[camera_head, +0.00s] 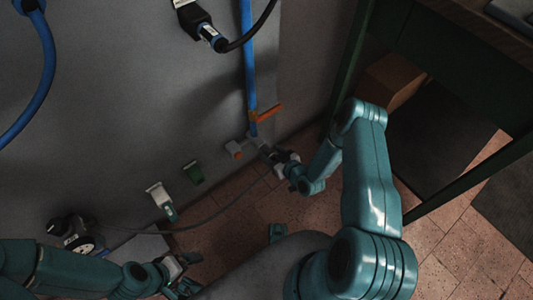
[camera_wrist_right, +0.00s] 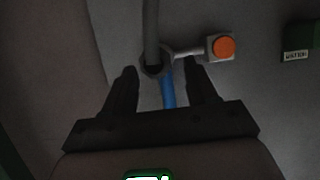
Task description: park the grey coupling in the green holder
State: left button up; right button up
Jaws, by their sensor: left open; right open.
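The grey coupling (camera_wrist_right: 156,66) shows in the right wrist view as a dark ring at the end of a grey hose. It is at the lower end of the blue pipe (camera_head: 249,70); I cannot tell whether it is locked on. My right gripper (camera_head: 276,160) is open, with its fingers (camera_wrist_right: 166,85) on either side of the coupling; contact is not clear. The green holder (camera_head: 194,172) is on the wall, left of the pipe end, and looks empty. It also shows at the right of the wrist view (camera_wrist_right: 299,40) with a small label. My left gripper (camera_head: 186,273) is open and empty, low in the head view.
An orange valve handle (camera_head: 267,112) sits on the pipe. An orange button (camera_wrist_right: 223,47) on a white block is between coupling and green holder. A white holder (camera_head: 158,196) is further left. The grey hose (camera_head: 215,217) sags leftward. A green-framed bench (camera_head: 470,75) stands right.

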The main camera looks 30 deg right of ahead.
jog(key=b+x, duration=0.1)
jog(key=x, duration=0.2)
jog(key=shift+s, duration=0.1)
jog(key=shift+w+b, duration=0.3)
dwell(1.0)
grip_shut()
jog(key=shift+s+d, duration=0.1)
jog(key=shift+s, duration=1.4)
jog(key=shift+s+d+p, duration=0.1)
jog(key=shift+s+p, duration=0.4)
jog(key=shift+s, duration=1.05)
jog(key=shift+s, duration=0.2)
